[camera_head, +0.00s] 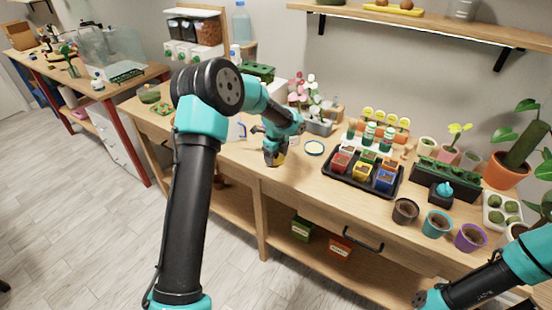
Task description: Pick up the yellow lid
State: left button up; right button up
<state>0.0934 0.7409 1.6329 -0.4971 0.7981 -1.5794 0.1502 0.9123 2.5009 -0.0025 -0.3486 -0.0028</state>
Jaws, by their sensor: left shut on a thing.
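My left gripper (274,157) is at the front part of the wooden table, left of the black seedling tray. It is shut on a small yellow thing (282,157), which looks like the yellow lid. Only a bit of yellow shows beside the dark fingers, so its shape and whether it touches the table cannot be made out. My right arm comes in at the lower right, and its gripper is out of the picture.
A black tray (333,178) with several coloured pots stands to the right. A pink-flowered plant (304,93) stands behind. Several loose pots, such as a brown one (405,210), line the front right.

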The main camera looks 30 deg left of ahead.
pick_arm(q)
jog(key=shift+r, duration=0.5)
notch_tip(320, 180, up, 3)
jog(key=shift+f, duration=0.1)
jog(key=s+d, duration=0.3)
jog(key=s, duration=0.4)
jog(key=s+d+r, duration=0.1)
jog(key=s+d, duration=0.3)
jog(key=s, duration=0.3)
jog(key=shift+d, duration=0.3)
jog(key=shift+r, duration=0.1)
